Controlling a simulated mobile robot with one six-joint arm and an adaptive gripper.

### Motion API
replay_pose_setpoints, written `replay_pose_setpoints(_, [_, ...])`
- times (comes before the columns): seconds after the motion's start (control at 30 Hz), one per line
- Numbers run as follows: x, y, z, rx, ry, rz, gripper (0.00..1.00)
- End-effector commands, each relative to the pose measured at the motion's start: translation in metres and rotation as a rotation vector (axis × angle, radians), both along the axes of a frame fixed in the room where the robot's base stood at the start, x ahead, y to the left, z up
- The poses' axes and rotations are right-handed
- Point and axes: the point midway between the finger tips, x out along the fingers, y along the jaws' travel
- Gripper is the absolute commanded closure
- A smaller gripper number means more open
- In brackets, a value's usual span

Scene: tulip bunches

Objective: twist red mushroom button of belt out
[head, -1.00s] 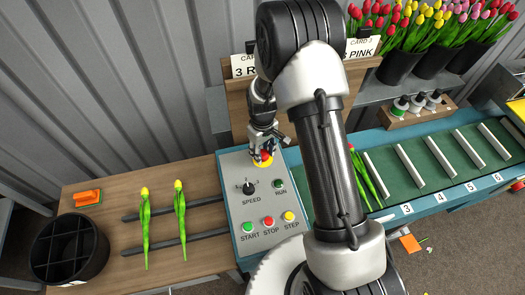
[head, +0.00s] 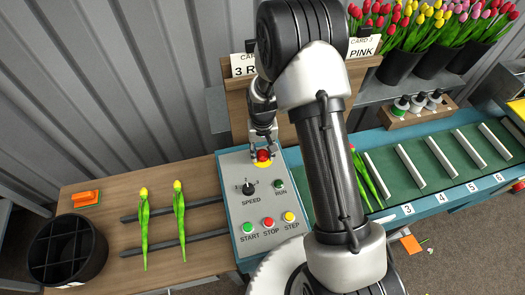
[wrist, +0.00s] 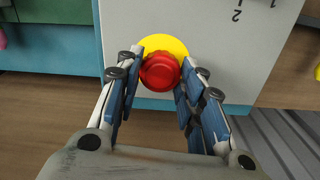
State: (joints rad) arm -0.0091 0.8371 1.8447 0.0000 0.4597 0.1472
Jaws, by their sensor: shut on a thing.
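The red mushroom button (head: 263,155) sits on a yellow disc at the far end of the grey control panel (head: 233,205). My gripper (head: 263,149) points down at it from above. In the wrist view the red button (wrist: 160,71) lies between the two blue-padded fingers of my gripper (wrist: 160,80), which are shut on its sides. The yellow disc (wrist: 163,45) shows around the button's far side; part of it is hidden by the fingers and the button.
The panel also has a black speed knob (head: 249,189), a green start button (head: 247,228), a red stop button (head: 269,223) and a yellow step button (head: 289,216). The green belt (head: 440,170) runs off to the right. Two tulips (head: 144,225) lie on rails at left.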

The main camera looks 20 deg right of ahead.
Motion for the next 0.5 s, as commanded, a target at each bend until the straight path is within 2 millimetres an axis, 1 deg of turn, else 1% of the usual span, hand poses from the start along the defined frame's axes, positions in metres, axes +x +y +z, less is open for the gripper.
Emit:
replay_pose_setpoints(0.4, [0.0000,0.0000,0.0001,0.000,0.000,-0.007,0.88])
replay_pose_setpoints(0.43, [0.0000,0.0000,0.0001,0.000,0.000,-0.007,0.63])
replay_pose_setpoints(0.5, [0.0000,0.0000,0.0001,0.000,0.000,-0.006,0.58])
